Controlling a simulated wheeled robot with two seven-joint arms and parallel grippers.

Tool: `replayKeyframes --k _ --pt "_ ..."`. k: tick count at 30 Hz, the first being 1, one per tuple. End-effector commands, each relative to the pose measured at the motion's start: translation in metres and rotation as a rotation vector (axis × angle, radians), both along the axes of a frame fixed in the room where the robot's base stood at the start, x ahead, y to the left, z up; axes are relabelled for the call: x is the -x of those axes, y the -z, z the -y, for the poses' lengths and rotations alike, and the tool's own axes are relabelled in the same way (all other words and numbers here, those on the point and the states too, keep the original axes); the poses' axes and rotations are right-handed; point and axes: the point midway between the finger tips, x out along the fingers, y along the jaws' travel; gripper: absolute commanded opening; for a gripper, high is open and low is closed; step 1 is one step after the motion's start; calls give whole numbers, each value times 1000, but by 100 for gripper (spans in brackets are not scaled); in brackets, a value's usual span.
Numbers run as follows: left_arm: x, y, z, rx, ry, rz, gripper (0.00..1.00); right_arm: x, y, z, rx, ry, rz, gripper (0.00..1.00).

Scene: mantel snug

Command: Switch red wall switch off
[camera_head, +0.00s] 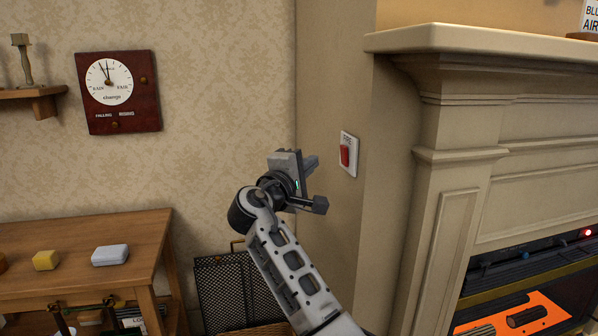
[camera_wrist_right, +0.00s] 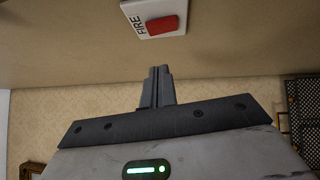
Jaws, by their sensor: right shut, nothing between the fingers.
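The red wall switch (camera_head: 345,155) sits on a white plate (camera_head: 350,165) on the beige side wall, left of the mantel. In the right wrist view the red rocker (camera_wrist_right: 163,25) shows at the top, on its plate marked FIRE (camera_wrist_right: 132,12). My right gripper (camera_head: 313,163) is in front of that wall, to the left of the switch in the head view and apart from it. In the right wrist view its fingers (camera_wrist_right: 157,74) are together with nothing between them, pointing at the wall below the switch in the picture. My left gripper is not in view.
The cream mantel (camera_head: 480,38) stands close to the right of the switch, over a fireplace with an orange panel (camera_head: 515,318). A wooden table (camera_head: 140,235) with a yellow block (camera_head: 46,260) and a pale box (camera_head: 110,255) is at left. A dark mesh screen (camera_head: 225,290) stands below my arm.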

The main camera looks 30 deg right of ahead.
Motion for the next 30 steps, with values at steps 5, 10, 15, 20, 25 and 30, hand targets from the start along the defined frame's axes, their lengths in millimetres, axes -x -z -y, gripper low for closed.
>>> replayKeyframes --k 5,10,15,20,25,30 --pt "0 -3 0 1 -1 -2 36 -13 -5 32 0 3 1 0" --pt "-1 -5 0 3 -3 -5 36 -7 -8 53 1 2 -1 0" --pt "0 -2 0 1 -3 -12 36 -5 -8 61 0 -1 0 0" --pt "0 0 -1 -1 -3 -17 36 -5 -8 61 -1 -1 -1 0" --pt "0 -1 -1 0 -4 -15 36 -5 -8 62 -2 -1 0 0" --pt "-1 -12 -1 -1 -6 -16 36 -3 -12 67 -74 -1 16 0"
